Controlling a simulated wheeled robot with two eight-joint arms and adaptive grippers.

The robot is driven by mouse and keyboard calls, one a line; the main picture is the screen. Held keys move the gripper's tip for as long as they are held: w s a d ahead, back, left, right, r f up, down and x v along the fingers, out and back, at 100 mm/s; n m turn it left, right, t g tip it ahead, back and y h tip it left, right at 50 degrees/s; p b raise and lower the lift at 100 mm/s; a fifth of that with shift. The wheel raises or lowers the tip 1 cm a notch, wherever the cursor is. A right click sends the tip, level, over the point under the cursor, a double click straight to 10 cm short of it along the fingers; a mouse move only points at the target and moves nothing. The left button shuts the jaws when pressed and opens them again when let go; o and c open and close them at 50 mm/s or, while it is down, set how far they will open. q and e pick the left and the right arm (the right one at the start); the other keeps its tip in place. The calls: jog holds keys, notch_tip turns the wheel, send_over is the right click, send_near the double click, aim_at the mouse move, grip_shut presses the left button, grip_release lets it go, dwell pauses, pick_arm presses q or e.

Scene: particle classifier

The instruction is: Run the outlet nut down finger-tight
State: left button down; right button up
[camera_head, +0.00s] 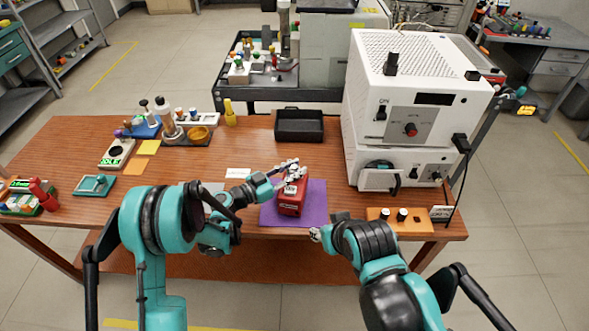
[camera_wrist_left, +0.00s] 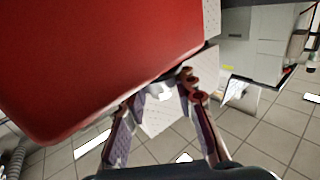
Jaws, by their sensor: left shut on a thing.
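A red box-shaped device (camera_head: 291,197) with a white label stands on the purple mat (camera_head: 317,208). My left gripper (camera_head: 287,172) is at the top of this device, its fingers closed in on a small part there. In the left wrist view the red body (camera_wrist_left: 110,50) fills the upper left, and the left fingertips (camera_wrist_left: 165,90) meet around a small pale part, which I take for the outlet nut. The nut is mostly hidden by the fingers, and its threads are not visible. My right gripper (camera_head: 316,235) is near the table's front edge, apart from the device; its jaws are too small to read.
A white instrument stack (camera_head: 415,100) stands right of the mat. A black tray (camera_head: 299,126) sits behind the mat. Small stands and bottles fill the table's left.

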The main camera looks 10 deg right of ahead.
pick_arm(q)
jog(key=shift+m+g, duration=0.3)
jog(key=shift+g, duration=0.1)
jog(key=m+g, duration=0.2)
jog(key=g, duration=0.1)
jog(key=m+g+h, duration=0.1)
jog(key=m+g, duration=0.1)
jog(key=g, duration=0.1)
jog(key=shift+w+g, duration=0.1)
jog(key=shift+g, duration=0.3)
jog(key=m+g+y, duration=0.1)
jog(key=m+g, duration=0.1)
jog(key=g, duration=0.2)
jog(key=m+g+y, duration=0.1)
jog(key=m+g, duration=0.2)
jog(key=shift+m+g, duration=0.3)
jog(key=shift+g, duration=0.1)
jog(key=c, duration=1.2)
grip_release()
jog(key=shift+o, duration=0.2)
jog(key=v, duration=0.7)
jog(key=shift+a, duration=0.2)
